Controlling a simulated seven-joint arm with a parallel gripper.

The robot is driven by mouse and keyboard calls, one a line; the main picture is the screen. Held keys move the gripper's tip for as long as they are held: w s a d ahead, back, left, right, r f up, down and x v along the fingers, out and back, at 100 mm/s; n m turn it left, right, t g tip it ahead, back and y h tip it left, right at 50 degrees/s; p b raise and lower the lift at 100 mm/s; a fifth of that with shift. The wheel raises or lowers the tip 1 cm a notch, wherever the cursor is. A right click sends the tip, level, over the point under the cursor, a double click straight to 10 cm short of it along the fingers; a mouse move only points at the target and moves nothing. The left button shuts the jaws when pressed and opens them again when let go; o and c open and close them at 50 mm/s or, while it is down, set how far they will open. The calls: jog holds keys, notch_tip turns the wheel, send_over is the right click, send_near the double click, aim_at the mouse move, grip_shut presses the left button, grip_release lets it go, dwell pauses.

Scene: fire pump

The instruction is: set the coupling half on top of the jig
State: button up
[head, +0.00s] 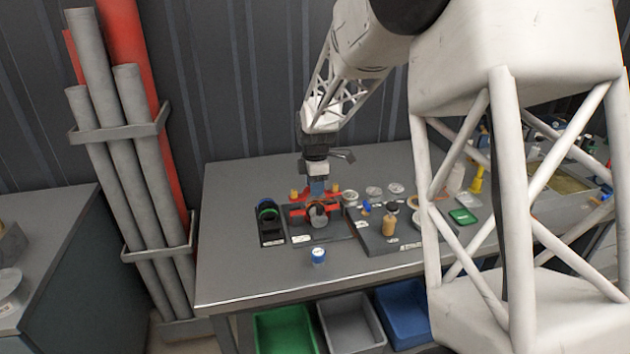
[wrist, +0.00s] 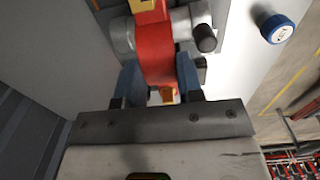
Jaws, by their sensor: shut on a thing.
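The coupling half is a red curved piece (wrist: 155,50) in the wrist view, with a yellow part at its upper end. My gripper (wrist: 158,75) has its blue fingers closed on either side of it. The jig carries a grey pipe (wrist: 120,37) that runs across under the red piece and ends in a dark knob at right. In the head view my gripper (head: 316,187) is low over the jig (head: 319,221), among red parts and two yellow knobs. I cannot tell whether the coupling half touches the pipe; the fingers hide part of it.
A black stand with a green ring (head: 268,210) is close left of the jig. A dark board (head: 375,243) with several small parts lies to its right. The table's front left is clear; bins sit below.

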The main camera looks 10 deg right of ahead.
aim_at(315, 202)
jog(key=shift+f, duration=1.2)
jog(key=shift+f, duration=1.05)
dwell(2.1)
jog(key=o, duration=0.7)
jog(key=shift+c, duration=0.2)
jog(key=shift+r, duration=0.25)
jog(key=shift+r, duration=0.7)
jog(key=shift+r, duration=0.8)
